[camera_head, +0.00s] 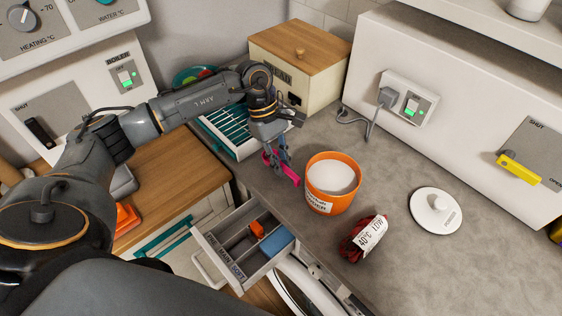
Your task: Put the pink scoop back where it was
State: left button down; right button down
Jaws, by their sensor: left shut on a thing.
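The pink scoop (283,170) is in the jaws of my left gripper (280,149), which is shut on it. The gripper points down and holds the scoop just left of an orange tub (320,203), close to the counter's front edge. The tub is open and shows white powder (333,176) inside. I cannot tell whether the scoop touches the counter or the tub. A white round lid with a knob (436,214) lies apart on the counter to the right. My right gripper is not in view.
An open drawer (242,278) with an orange and a blue item sticks out below the counter. A red bundle (358,246) with a white label lies near the tub. A wood-topped box (290,50) and a teal rack (222,131) stand behind. Counter on the right is mostly clear.

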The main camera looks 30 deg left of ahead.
pick_arm(q)
jog(key=shift+f, duration=0.95)
jog(key=c, duration=1.4)
grip_release()
jog(key=shift+r, duration=0.1)
jog(key=shift+o, duration=0.2)
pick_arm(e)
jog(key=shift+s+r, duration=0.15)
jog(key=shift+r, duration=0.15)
